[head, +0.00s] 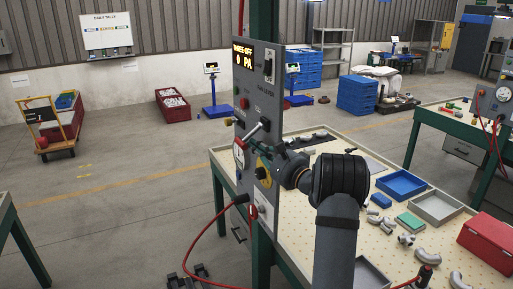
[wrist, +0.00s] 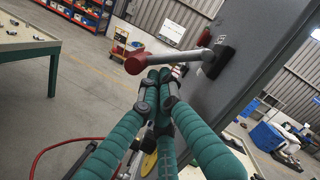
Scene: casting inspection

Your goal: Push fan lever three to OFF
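The fan lever (head: 254,131) sticks out from the face of the grey control panel (head: 271,105), below the "FAN LEVER" lettering. In the wrist view the lever is a pale shaft with a red knob (wrist: 135,65) and a dark mount (wrist: 218,60) on the panel. The panel's display (head: 243,56) reads "THREE OFF" and "0 PA". My gripper (wrist: 158,76) has green-wrapped fingers brought together at the tips, with nothing seen between them. The tips are just below the lever near its knob; contact cannot be told. In the head view my gripper (head: 252,146) is beside the panel.
A yellow dial (head: 263,170) and a gauge (head: 239,155) sit low on the panel, near my gripper. A red cable (head: 205,220) hangs from it. The workbench (head: 310,225) behind carries metal pipe fittings, a blue tray (head: 401,184) and a red box (head: 488,242). Floor left of the panel is open.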

